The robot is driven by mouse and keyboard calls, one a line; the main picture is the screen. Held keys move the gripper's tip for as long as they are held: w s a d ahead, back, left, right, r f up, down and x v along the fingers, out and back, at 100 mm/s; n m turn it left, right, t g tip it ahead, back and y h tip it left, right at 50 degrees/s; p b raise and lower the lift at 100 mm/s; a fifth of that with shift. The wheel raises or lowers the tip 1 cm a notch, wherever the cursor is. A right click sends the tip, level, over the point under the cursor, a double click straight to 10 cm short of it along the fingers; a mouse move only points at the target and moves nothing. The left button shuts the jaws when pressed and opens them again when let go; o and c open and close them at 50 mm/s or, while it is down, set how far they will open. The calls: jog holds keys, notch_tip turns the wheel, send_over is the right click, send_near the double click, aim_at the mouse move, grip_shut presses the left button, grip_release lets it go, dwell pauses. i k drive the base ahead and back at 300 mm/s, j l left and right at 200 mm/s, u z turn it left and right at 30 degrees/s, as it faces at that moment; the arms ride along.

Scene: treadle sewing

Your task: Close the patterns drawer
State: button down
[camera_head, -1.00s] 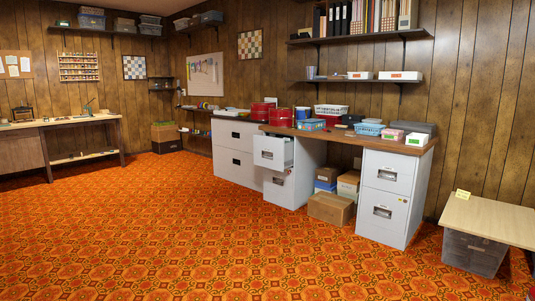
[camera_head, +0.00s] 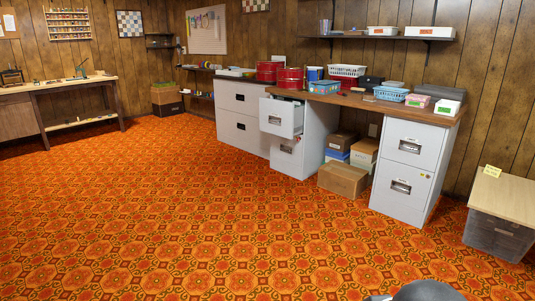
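A light grey two-drawer filing cabinet (camera_head: 318,135) stands under the left end of the wooden worktop. Its top drawer (camera_head: 278,121) is pulled out toward the room, with a dark handle and a label on its front. The label is too small to read, so I cannot tell by it whether this is the patterns drawer. The lower drawer (camera_head: 286,153) of the same cabinet looks shut. My gripper is not in view. A rounded grey part of my own body shows at the bottom edge, far from the drawer.
Open patterned carpet (camera_head: 215,215) lies between me and the cabinets. A cardboard box (camera_head: 342,180) sits on the floor right of the open drawer's cabinet. A second grey cabinet (camera_head: 404,175) has its drawers shut.

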aim_at(281, 118)
jog(key=i, duration=3.1)
